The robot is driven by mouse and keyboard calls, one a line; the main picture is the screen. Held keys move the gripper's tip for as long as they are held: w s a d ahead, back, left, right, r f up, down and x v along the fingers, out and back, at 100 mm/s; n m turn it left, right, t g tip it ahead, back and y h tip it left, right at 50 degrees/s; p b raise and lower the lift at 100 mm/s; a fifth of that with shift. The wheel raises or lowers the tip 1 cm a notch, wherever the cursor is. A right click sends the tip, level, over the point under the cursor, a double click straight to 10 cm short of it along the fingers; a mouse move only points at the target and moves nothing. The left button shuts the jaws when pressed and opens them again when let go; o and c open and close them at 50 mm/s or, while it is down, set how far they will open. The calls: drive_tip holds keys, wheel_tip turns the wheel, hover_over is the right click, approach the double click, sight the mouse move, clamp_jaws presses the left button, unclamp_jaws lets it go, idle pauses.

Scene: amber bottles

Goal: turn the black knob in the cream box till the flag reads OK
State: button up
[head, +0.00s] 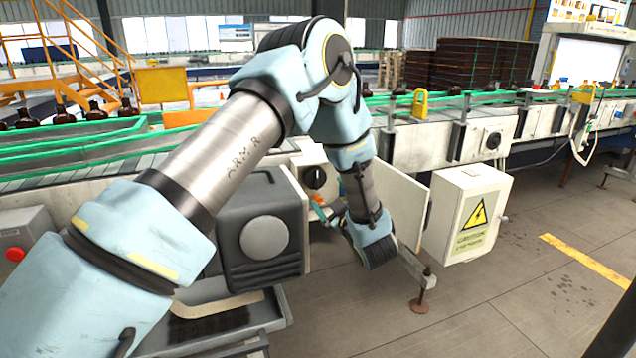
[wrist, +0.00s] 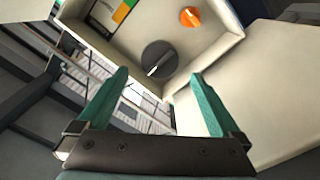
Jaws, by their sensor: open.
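The black knob (wrist: 160,60) is round with a pale pointer line and sits on the inner face of the cream box (wrist: 222,45). In the head view, a black knob (head: 315,177) shows on the cream panel. My gripper (wrist: 158,76) is open and empty, its two teal fingers spread. In the wrist view the knob appears just beyond and between the fingertips; I see no contact. A panel with green, orange and white patches (wrist: 120,10) is cut by the top edge; no wording is readable. My gripper is partly hidden in the head view (head: 326,209).
An orange knob (wrist: 191,17) sits near the black one. The box's open door (head: 401,198) stands to the right of my wrist. A cream cabinet with a yellow warning triangle (head: 470,212) is further right. The conveyor (head: 440,140) with amber bottles runs behind. Floor at front right is free.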

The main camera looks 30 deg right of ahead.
sight(319, 182)
drive_tip(key=w, duration=0.2)
drive_tip(key=w+p, duration=0.1)
drive_tip(key=w, duration=0.2)
drive_tip(key=w+d+p, duration=0.1)
drive_tip(key=w, duration=0.2)
drive_tip(key=c, duration=1.2)
